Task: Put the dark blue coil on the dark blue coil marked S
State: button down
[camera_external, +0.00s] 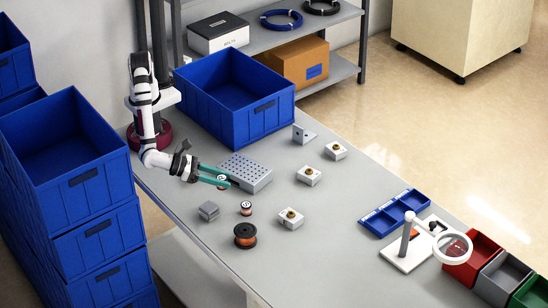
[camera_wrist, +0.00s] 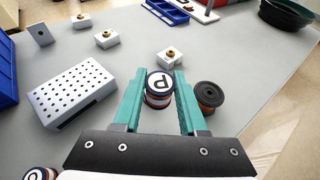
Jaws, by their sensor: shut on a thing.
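My gripper (camera_external: 229,180) has teal fingers and is shut on a small coil (camera_wrist: 160,80) with a white top, dark blue ring and a letter like P. It holds this coil upright, raised above the table. A second small coil (camera_external: 246,208), with a pale top and reddish side, stands on the table below and to the right of the gripper in the external view. Its letter is too small to read. In the wrist view it seems mostly hidden behind the held coil. Another round coil top (camera_wrist: 38,174) is cut off at the wrist view's lower left.
A perforated grey block (camera_external: 246,172) lies beside the gripper. A black spool with copper winding (camera_external: 245,236) stands near the second coil. A grey cube (camera_external: 208,211) and several blocks with brass knobs (camera_external: 290,218) stand around. A blue tray (camera_external: 393,212) is farther right.

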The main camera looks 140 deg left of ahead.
send_over(245, 205)
notch_tip(245, 205, down, 4)
jog(key=shift+s+d+r, duration=0.1)
jog(key=shift+s+d, duration=0.05)
jog(key=shift+a+f, duration=0.15)
jog(key=shift+f, duration=1)
jog(key=shift+a+f, duration=0.1)
jog(key=shift+f, duration=1)
jog(key=shift+c, duration=2.3)
grip_release()
jog(key=shift+f, duration=0.1)
